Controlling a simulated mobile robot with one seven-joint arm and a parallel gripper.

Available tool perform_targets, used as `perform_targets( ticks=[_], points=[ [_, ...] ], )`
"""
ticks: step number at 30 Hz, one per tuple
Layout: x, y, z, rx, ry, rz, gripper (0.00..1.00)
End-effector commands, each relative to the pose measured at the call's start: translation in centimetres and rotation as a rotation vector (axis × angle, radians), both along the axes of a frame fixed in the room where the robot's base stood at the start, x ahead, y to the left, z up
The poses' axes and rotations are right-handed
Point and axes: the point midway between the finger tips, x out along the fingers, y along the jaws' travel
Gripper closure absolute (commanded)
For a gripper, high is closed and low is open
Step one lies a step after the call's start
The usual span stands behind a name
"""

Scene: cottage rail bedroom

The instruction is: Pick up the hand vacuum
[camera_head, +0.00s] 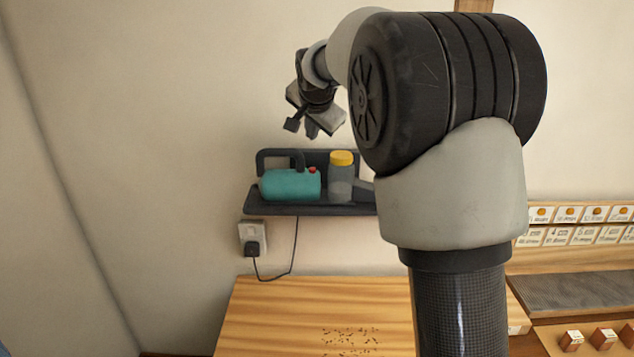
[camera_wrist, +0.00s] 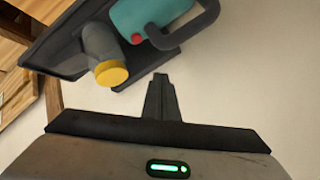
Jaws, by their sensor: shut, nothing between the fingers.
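The hand vacuum (camera_head: 290,184) has a teal body, a dark loop handle and a red button. It rests on a dark wall shelf (camera_head: 300,208). A grey cylinder with a yellow cap (camera_head: 341,160) stands at its right; I cannot tell whether it is part of the vacuum. My gripper (camera_head: 312,132) is above the shelf, apart from the vacuum, shut and empty. In the wrist view the shut fingers (camera_wrist: 160,82) point towards the shelf, with the yellow cap (camera_wrist: 111,74) to their left and the teal body (camera_wrist: 148,18) beyond them, cut off by the top edge.
A black plug sits in a wall socket (camera_head: 252,236) below the shelf, with a cord hanging up to the shelf. A wooden table (camera_head: 270,315) with dark specks lies below. Labelled boxes (camera_head: 570,225) stand at the right. My arm hides the shelf's right end.

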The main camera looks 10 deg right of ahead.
Motion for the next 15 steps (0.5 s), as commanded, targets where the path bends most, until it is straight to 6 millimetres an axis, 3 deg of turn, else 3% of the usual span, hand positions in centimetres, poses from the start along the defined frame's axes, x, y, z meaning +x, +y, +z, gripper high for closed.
perform_targets(
  ticks=[11,15],
  points=[
    [0.0,0.0,0.0,0.0,0.0,0.0,1.0],
    [-0.02,0.27,0.14,-0.028,0.006,0.03,0.78]
  ],
)
